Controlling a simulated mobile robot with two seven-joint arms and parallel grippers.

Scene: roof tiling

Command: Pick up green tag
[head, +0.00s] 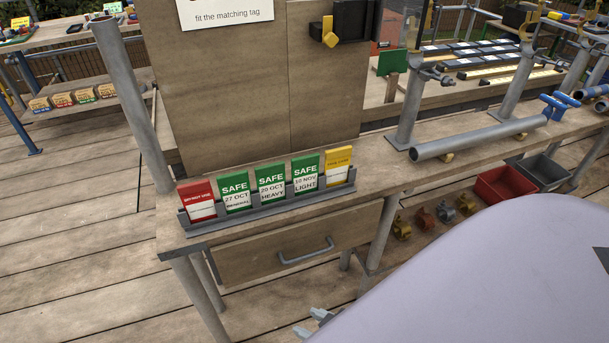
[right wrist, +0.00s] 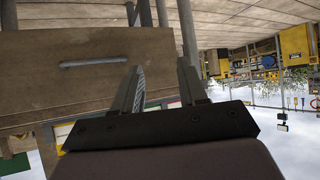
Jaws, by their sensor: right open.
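Three green SAFE tags stand upright in a grey rack (head: 262,212) on the bench. The left one (head: 236,193) reads 27 OCT GENERAL, the middle one (head: 271,182) 20 OCT HEAVY, the right one (head: 306,172) 10 NOV LIGHT. A red tag (head: 198,201) stands at the rack's left end and a yellow tag (head: 339,166) at its right end. My right gripper (head: 318,323) is below and in front of the rack, mostly hidden by my arm. In the right wrist view its jaws (right wrist: 160,66) are open and empty, facing the drawer. My left gripper is out of view.
A drawer (head: 240,262) with a grey handle (head: 306,251) sits under the rack. A wooden board (head: 230,80) rises behind the tags. A grey pipe (head: 480,138) lies on the bench to the right. Red (head: 503,186) and dark bins stand below.

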